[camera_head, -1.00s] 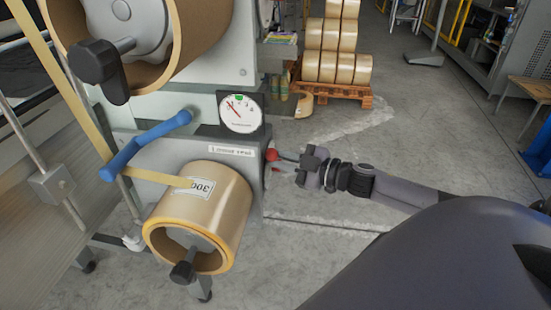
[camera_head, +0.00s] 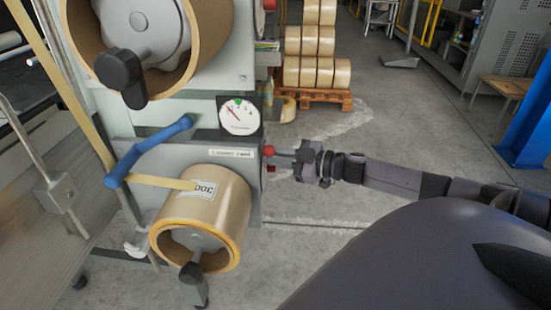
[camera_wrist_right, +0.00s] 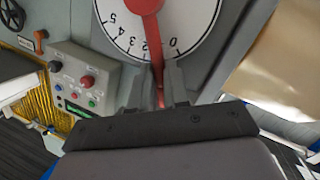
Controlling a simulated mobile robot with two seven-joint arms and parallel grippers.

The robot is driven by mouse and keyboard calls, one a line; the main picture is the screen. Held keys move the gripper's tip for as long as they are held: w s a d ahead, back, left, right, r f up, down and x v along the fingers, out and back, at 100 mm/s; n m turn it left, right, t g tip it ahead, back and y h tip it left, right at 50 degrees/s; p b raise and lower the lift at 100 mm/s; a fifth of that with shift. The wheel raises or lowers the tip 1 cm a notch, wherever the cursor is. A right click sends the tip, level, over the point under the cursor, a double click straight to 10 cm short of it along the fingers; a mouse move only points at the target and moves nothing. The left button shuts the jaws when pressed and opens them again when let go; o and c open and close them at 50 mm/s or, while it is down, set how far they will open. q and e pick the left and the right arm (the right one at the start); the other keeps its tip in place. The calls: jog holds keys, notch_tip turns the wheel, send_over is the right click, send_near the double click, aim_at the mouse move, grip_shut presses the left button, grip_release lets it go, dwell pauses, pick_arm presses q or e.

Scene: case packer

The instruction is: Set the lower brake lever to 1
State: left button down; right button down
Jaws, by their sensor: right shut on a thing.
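The lower brake lever is red. In the head view its round red knob (camera_head: 268,150) shows at the right side of the grey machine housing, by the lower tape roll (camera_head: 205,205). My right gripper (camera_head: 296,160) is at the lever, coming from the right. In the right wrist view the red lever (camera_wrist_right: 152,30) runs down a white dial (camera_wrist_right: 190,20) and between the fingers of my right gripper (camera_wrist_right: 160,88), which is shut on it. The lever lies between the 2 and the 0, covering the scale there. My left gripper is not in view.
A pressure gauge (camera_head: 239,116) and a blue bar (camera_head: 145,150) are on the machine. An upper tape roll (camera_head: 205,50) hangs above. A pallet of rolls (camera_head: 318,95) stands behind. In the wrist view a button panel (camera_wrist_right: 80,78) is at the left. Open floor lies right of the machine.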

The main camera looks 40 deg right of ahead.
jog(key=shift+f, duration=0.1)
jog(key=c, duration=1.1)
grip_release()
jog(key=shift+s, duration=0.1)
jog(key=p+v, duration=0.1)
jog(key=v, duration=0.6)
